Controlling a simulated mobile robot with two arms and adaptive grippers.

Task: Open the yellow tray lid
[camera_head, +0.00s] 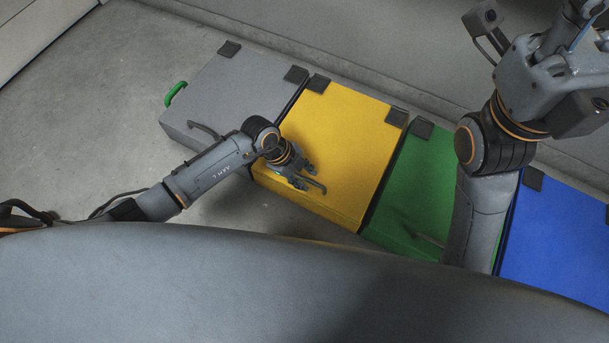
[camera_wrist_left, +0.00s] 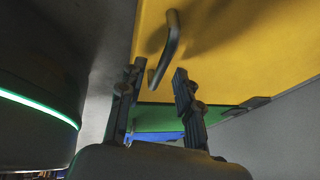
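The yellow tray (camera_head: 340,140) stands between the grey and green trays, its flat lid down. A dark bar handle (camera_head: 316,186) sits near the lid's front edge, and it also shows in the left wrist view (camera_wrist_left: 170,45). My left gripper (camera_head: 302,181) is over the front part of the yellow lid, at the handle. In the left wrist view my left gripper (camera_wrist_left: 155,75) has its fingers apart. The handle's near end shows between the fingertips, with no clear contact. My right arm comes up at the right; its fingers do not show.
A green tray (camera_head: 410,185) and a blue tray (camera_head: 558,235) are to the right. A wall runs behind the row. Bare floor (camera_head: 110,110) lies to the left.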

